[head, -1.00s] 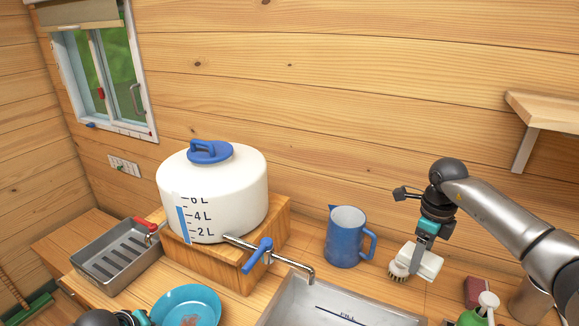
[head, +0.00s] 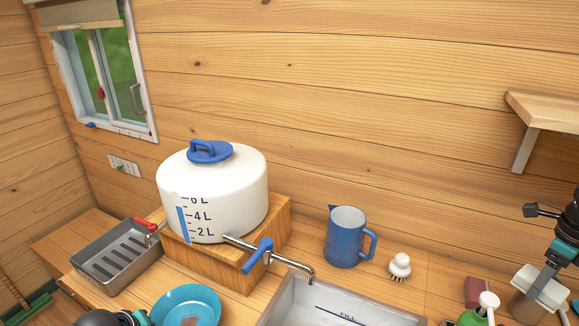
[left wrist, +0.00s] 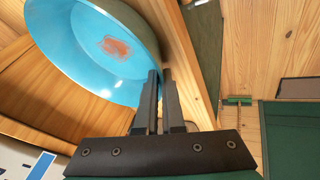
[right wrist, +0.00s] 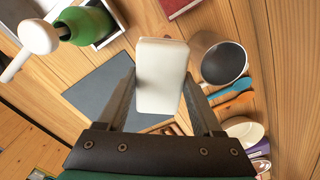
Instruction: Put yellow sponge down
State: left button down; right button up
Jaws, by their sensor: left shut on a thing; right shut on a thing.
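My right gripper (head: 546,280) is shut on a pale, off-white sponge-like block (head: 528,279) at the right edge of the head view. In the right wrist view the block (right wrist: 160,75) sits between the fingers, above the counter; any yellow on it is not clear. My left gripper (left wrist: 158,100) is shut on the rim of a blue dish (left wrist: 85,50) with a reddish-brown stain inside. The dish also shows at the bottom of the head view (head: 190,300).
A green bottle with a white pump (head: 487,303), a dark red block (head: 477,291) and a metal cup (right wrist: 224,63) stand near the held block. A grey flat panel (right wrist: 100,88) lies below. A scrub brush (head: 400,267), blue jug (head: 346,238) and sink (head: 290,310) are leftward.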

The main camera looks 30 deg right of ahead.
jog(key=s+a+f+n, duration=0.3)
jog(key=s+a, duration=0.1)
jog(key=s, duration=0.5)
jog(key=s+a+f+n, duration=0.3)
jog(key=s+a+n, duration=0.1)
jog(key=s, duration=0.6)
jog(key=shift+a, duration=0.7)
notch_tip(320, 180, down, 10)
jog(key=shift+r, duration=0.1)
jog(key=o, duration=1.3)
